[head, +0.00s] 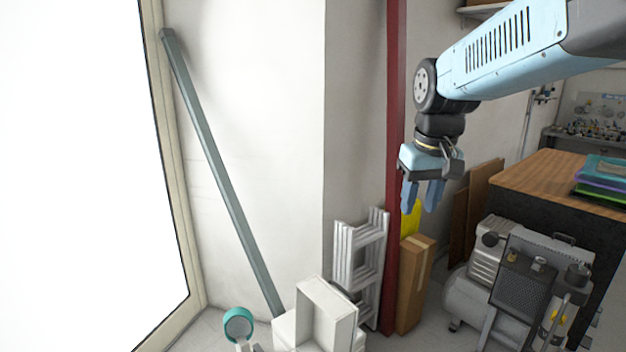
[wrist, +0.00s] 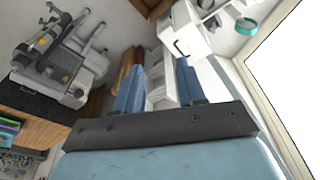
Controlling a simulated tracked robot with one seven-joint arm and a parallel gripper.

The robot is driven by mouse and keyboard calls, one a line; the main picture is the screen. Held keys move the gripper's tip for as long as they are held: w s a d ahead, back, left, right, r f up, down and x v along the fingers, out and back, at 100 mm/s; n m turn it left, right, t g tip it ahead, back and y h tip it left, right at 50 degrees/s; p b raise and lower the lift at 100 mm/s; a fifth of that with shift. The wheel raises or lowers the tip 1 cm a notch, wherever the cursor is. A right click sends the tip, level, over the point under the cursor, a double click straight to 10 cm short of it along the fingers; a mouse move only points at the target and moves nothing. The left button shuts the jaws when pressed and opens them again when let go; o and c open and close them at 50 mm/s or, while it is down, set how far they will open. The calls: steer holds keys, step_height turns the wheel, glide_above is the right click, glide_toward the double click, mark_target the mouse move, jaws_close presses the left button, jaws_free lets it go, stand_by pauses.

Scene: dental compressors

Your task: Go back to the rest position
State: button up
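My gripper (head: 422,196) hangs from my blue arm at the right of the head view, pointing down in the air. Its two blue fingers are apart with nothing between them. In the wrist view the fingers of my gripper (wrist: 160,88) also stand apart and empty. No object touches the gripper in either view.
A compressor (head: 525,285) stands at lower right beside a wood-topped bench (head: 545,178). A red post (head: 396,130), a cardboard box (head: 414,284), a white folding ladder (head: 360,262) and white boxes (head: 326,315) stand below. A grey beam (head: 222,180) leans on the wall.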

steer(key=s+d+f+m+t, duration=0.1)
steer(key=s+d+f+t, duration=0.1)
steer(key=s, duration=0.9)
steer(key=shift+s+d+m+t, duration=0.3)
steer(key=shift+d+t, duration=0.4)
steer(key=shift+d, duration=0.2)
steer(key=shift+s, duration=0.1)
